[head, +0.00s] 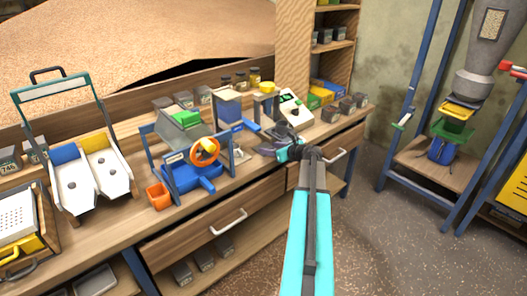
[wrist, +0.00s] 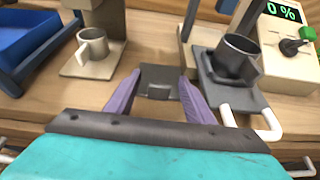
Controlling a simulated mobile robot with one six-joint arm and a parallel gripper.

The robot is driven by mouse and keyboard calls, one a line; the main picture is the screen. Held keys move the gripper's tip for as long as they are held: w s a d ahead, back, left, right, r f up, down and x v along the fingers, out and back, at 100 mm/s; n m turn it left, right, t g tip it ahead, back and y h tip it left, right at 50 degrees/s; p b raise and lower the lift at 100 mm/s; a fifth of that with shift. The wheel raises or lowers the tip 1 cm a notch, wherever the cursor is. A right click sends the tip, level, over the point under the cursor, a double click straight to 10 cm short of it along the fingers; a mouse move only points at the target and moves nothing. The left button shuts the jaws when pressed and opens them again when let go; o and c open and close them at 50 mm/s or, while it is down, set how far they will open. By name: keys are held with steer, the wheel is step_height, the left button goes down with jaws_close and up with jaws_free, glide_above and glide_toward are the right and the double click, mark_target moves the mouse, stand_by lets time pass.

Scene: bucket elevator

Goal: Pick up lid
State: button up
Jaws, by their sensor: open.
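A flat dark grey square plate with a small raised tab, which looks like the lid (wrist: 160,76), lies on the wooden bench in the wrist view. My gripper (wrist: 158,95) is open, its two purple fingers one on each side of the plate's near part. I cannot tell whether the fingers touch it. Nothing is seen clamped between them. In the head view my gripper (head: 272,150) is over the bench's front edge, and the lid cannot be made out there.
In the wrist view a light metal cup (wrist: 92,45) on a stand is left of the plate. A dark cup (wrist: 236,58) on a device with a white handle (wrist: 262,128) is close on the right. Blue tray (wrist: 30,40) is far left.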

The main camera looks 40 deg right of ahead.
stand_by(0.5)
steer(key=c, duration=1.1)
steer(key=shift+r, duration=0.1)
steer(key=shift+r, duration=1.7)
steer(key=s, duration=0.5)
steer(key=s+a+r+b, duration=0.1)
steer(key=s, duration=0.4)
steer(key=s+b, duration=0.1)
steer(key=s, duration=0.5)
steer(key=shift+a+r, duration=0.2)
steer(key=shift+a, duration=0.15)
